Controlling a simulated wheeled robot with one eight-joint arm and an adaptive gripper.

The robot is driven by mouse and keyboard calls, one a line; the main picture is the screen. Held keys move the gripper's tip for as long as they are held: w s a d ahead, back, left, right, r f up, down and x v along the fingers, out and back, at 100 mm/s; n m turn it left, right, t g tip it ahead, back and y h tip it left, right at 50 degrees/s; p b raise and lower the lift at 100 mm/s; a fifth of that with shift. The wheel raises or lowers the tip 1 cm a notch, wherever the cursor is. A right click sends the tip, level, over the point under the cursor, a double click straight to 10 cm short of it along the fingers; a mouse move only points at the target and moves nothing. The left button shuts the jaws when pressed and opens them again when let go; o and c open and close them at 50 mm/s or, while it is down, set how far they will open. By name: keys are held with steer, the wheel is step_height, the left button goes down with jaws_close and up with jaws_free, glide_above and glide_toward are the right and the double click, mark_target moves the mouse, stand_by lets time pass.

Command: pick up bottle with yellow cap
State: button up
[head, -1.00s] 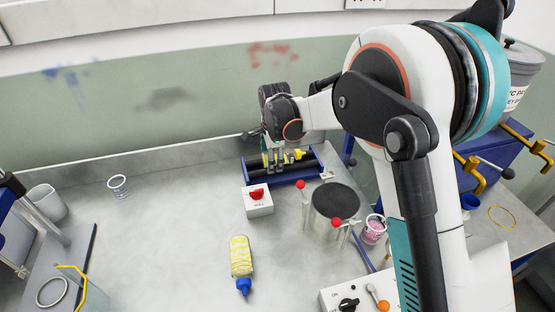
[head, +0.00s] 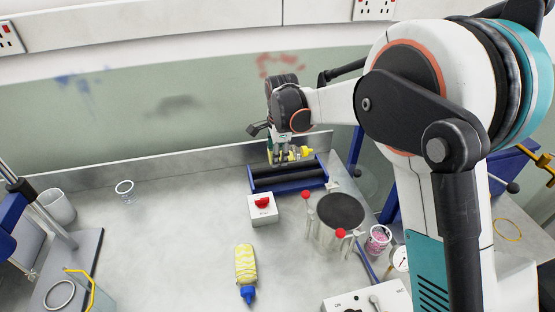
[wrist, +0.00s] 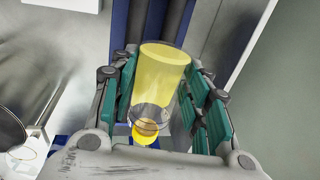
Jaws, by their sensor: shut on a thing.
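The bottle with the yellow cap (wrist: 164,75) lies sideways between the teal-padded fingers of my gripper (wrist: 168,95) in the wrist view. Its body is clear with yellow content, and the yellow cap (wrist: 145,131) points towards the camera. In the head view my gripper (head: 286,158) is shut on this bottle, whose cap (head: 307,153) sticks out to the right. The bottle is just above the black rollers in the blue frame (head: 290,187). The fingers hide its middle.
A yellow bottle with a blue cap (head: 245,265) lies on the bench. A box with a red switch (head: 263,210) stands before the rollers, and a pot with a dark top (head: 338,215) stands to the right. The left middle of the bench is clear.

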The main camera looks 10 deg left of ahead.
step_height(320, 180, up, 15)
steer(key=p, duration=0.3)
steer(key=shift+f, duration=0.2)
